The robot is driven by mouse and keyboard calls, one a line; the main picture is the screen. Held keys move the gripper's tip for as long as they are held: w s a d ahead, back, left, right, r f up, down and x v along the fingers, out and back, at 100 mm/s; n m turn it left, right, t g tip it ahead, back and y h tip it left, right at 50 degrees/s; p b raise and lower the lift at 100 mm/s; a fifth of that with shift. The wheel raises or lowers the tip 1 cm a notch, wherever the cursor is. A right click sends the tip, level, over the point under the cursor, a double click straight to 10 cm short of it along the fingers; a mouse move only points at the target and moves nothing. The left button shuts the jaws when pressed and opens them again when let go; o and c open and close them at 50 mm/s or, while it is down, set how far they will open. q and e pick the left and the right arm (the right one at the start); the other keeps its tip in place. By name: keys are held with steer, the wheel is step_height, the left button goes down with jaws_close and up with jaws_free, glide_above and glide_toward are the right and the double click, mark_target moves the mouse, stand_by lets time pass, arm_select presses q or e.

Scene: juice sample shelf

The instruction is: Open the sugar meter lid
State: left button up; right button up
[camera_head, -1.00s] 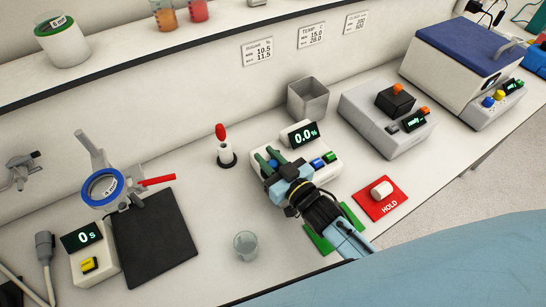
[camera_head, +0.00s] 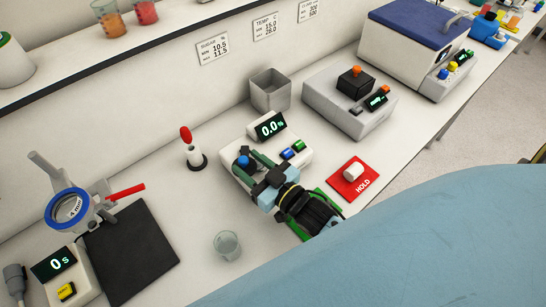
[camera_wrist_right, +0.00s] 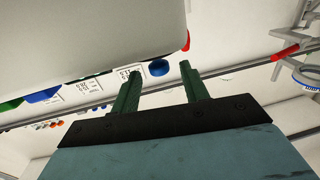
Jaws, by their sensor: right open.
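The sugar meter (camera_head: 295,161) is a white box with a display (camera_head: 270,127) reading 0.0 % and blue and green buttons. A blue knob (camera_head: 242,161) stands at its left end; the lid around it is mostly hidden by my gripper. My right gripper (camera_head: 252,161) is open over that end, its green fingers near the knob. In the right wrist view, the blue knob (camera_wrist_right: 159,68) shows between the two open fingertips (camera_wrist_right: 160,72), with a gap on each side; I cannot tell whether they touch it. The meter's pale body (camera_wrist_right: 90,35) fills the top left there. My left gripper is out of view.
A red-topped stand (camera_head: 192,150) is left of the meter and a metal bin (camera_head: 270,91) behind it. A clear beaker (camera_head: 227,245) stands in front. A red HOLD pad (camera_head: 350,183) and a grey device (camera_head: 345,105) are to the right.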

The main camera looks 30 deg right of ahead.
steer(key=v, duration=0.8)
steer(key=shift+s+b, duration=0.4)
steer(key=shift+d+r, duration=0.1)
